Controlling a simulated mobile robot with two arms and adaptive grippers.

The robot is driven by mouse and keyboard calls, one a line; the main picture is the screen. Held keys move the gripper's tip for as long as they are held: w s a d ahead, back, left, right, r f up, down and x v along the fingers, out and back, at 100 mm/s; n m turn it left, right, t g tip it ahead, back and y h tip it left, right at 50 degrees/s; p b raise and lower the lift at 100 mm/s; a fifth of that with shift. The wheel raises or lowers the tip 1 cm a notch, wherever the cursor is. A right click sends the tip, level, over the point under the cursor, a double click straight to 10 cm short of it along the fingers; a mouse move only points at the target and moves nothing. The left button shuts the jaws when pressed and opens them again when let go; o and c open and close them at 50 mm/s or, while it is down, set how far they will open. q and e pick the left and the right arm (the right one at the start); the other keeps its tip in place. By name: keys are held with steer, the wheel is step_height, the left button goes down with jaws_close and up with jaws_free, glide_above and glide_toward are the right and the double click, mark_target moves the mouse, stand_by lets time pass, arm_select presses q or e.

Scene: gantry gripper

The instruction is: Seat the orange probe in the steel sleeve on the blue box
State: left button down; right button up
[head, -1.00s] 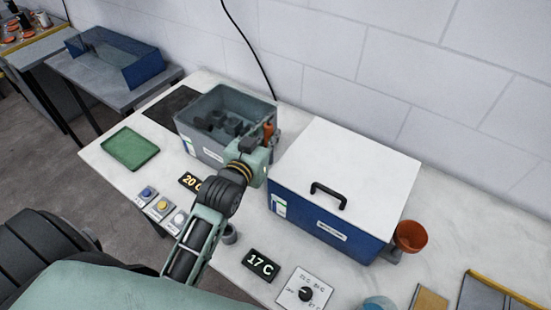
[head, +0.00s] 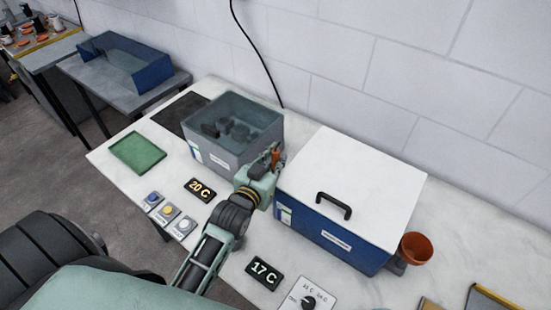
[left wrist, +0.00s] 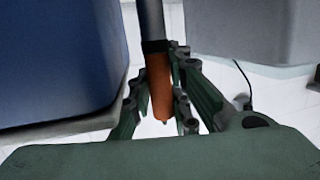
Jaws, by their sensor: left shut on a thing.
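My left gripper (head: 270,163) is shut on the orange probe (head: 275,157), between the grey open box and the blue box (head: 330,236). In the left wrist view, the probe's orange handle (left wrist: 160,88) sits between the fingers (left wrist: 162,100), with a dark collar and a grey rod (left wrist: 151,20) extending from it. The blue box also shows at the left of that view (left wrist: 60,60). It has a white lid with a black handle. I cannot make out the steel sleeve in either view. My right gripper is not in view.
The grey box (head: 215,160) holds several dark items. An orange-brown cup (head: 415,247) stands at the blue box's right end. A 17 C display (head: 264,273), a 20 C display (head: 202,189), buttons and a green tray (head: 138,151) lie on the table. The gap between the boxes is narrow.

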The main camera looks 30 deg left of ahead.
arm_select(q)
steer(key=shift+f, duration=0.25)
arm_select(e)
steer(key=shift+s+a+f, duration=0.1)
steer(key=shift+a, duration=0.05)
arm_select(q)
steer(key=c, duration=1.9)
jaws_free()
steer(key=shift+c, duration=0.2)
steer(key=shift+s+f, duration=0.1)
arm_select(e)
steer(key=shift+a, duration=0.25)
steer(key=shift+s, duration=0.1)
